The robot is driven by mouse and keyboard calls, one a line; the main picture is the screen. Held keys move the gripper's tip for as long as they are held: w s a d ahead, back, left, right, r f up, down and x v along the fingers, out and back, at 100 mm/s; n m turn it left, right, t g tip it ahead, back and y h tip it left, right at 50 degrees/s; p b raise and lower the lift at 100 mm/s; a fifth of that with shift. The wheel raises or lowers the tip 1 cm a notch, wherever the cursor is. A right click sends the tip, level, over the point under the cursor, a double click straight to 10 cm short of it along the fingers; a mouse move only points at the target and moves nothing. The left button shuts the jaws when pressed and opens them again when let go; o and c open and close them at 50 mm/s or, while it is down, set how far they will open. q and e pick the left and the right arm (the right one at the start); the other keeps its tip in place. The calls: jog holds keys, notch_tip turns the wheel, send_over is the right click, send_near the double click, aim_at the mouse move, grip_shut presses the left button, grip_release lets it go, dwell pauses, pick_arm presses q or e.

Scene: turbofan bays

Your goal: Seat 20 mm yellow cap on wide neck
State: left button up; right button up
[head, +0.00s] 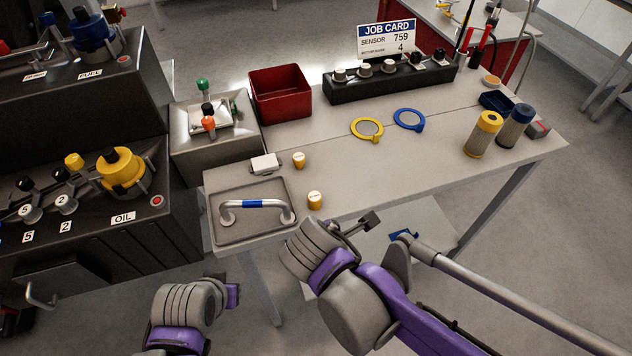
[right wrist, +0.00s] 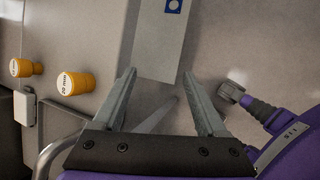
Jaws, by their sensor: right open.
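Two small yellow caps with pale tops stand on the bench beside the tray. In the right wrist view the larger one (right wrist: 74,86) is marked 20 mm, and the smaller one (right wrist: 28,68) is left of it. In the head view one yellow cap (head: 315,200) is near the bench's front edge and another (head: 299,160) is farther back; their markings are too small to read there. My right gripper (right wrist: 158,88) is open and empty, apart from the caps, which lie left of its fingers. My left gripper's fingers are not in view. I cannot pick out the wide neck.
A grey tray (head: 227,236) holds a handle with a blue band (head: 253,204). A white block (head: 266,163), a red bin (head: 279,107) and a metal box (head: 183,155) stand behind. The OIL console (head: 95,230) is at left.

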aim_at(314, 197)
jog(key=w+a+r+n+t+p, duration=0.3)
jog(key=a+r+n+p, duration=0.1)
jog(key=a+r+n, duration=0.5)
jog(key=w+d+f, duration=0.1)
jog(key=w+f, duration=0.1)
jog(key=shift+w+d+h+b, duration=0.35)
jog(key=shift+w+d+h, duration=0.05)
jog(key=shift+x, duration=3.15)
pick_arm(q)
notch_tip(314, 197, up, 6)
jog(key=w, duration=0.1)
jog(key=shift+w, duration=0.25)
pick_arm(e)
jog(key=shift+s+a+f, duration=0.1)
jog(key=shift+a, duration=0.05)
grip_shut()
